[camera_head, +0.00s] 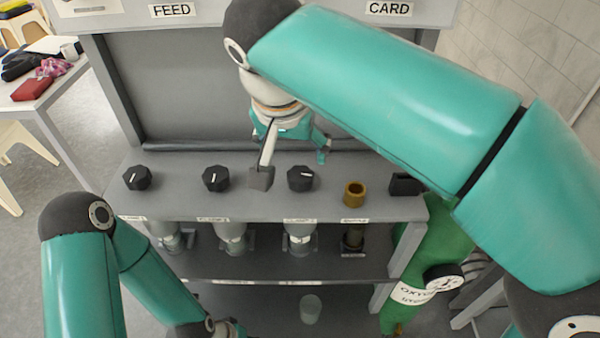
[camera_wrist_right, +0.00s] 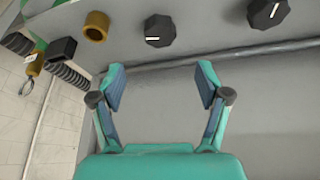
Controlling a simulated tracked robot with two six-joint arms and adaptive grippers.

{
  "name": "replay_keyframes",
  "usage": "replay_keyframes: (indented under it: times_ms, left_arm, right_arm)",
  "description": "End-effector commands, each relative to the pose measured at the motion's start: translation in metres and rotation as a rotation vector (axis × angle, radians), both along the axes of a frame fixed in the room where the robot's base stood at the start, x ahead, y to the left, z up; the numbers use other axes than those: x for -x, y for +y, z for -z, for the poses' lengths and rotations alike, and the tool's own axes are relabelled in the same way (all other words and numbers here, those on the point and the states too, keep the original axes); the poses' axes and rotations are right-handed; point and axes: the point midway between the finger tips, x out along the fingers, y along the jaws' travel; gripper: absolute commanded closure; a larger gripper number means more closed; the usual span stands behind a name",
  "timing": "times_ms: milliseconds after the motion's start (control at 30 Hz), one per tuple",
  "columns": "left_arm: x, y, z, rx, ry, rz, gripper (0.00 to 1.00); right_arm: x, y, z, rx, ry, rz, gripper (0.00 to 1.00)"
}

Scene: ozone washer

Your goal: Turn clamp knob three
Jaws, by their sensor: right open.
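Three black knobs with white pointer marks stand in a row on the grey shelf (camera_head: 190,205). The rightmost, by its place clamp knob three (camera_head: 301,178), has its mark roughly crosswise; the labels below are too small to read surely. My right gripper (camera_head: 290,146) is open and empty behind this knob, partly hidden by its own wrist. In the right wrist view the open fingers (camera_wrist_right: 160,83) point toward the same knob (camera_wrist_right: 160,30), with a gap between. The middle knob (camera_wrist_right: 268,13) shows farther right there.
A brass cup (camera_head: 354,193) and a black square holder (camera_head: 405,184) stand right of the knob. Clear vessels (camera_head: 300,238) sit on the lower shelf. A green oxygen cylinder (camera_head: 440,245) stands at the right. A grey back panel (camera_head: 190,90) rises behind the shelf.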

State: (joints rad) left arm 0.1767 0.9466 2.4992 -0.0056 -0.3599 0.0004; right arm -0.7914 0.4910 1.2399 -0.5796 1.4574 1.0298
Motion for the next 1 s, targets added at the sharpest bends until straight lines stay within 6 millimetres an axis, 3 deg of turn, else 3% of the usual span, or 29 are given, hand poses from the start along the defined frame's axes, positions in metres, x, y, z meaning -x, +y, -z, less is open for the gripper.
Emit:
replay_keyframes:
  times_ms: [200, 500, 933, 1000]
  left_arm:
    - [0.0, 0.0, 0.003, 0.0, 0.0, 0.0, 0.6]
    - [0.0, 0.0, 0.002, 0.0, -0.001, 0.0, 0.6]
    - [0.0, 0.0, 0.002, 0.0, -0.001, 0.0, 0.6]
    - [0.0, 0.0, 0.002, 0.0, -0.001, 0.0, 0.6]
  right_arm:
    - [-0.018, -0.004, 0.047, 0.004, 0.004, -0.001, 0.24]
    - [-0.036, -0.007, 0.09, 0.002, 0.002, -0.002, 0.24]
    - [-0.04, -0.007, 0.1, 0.0, 0.0, -0.004, 0.24]
    - [-0.04, -0.007, 0.1, 0.0, 0.0, -0.004, 0.32]
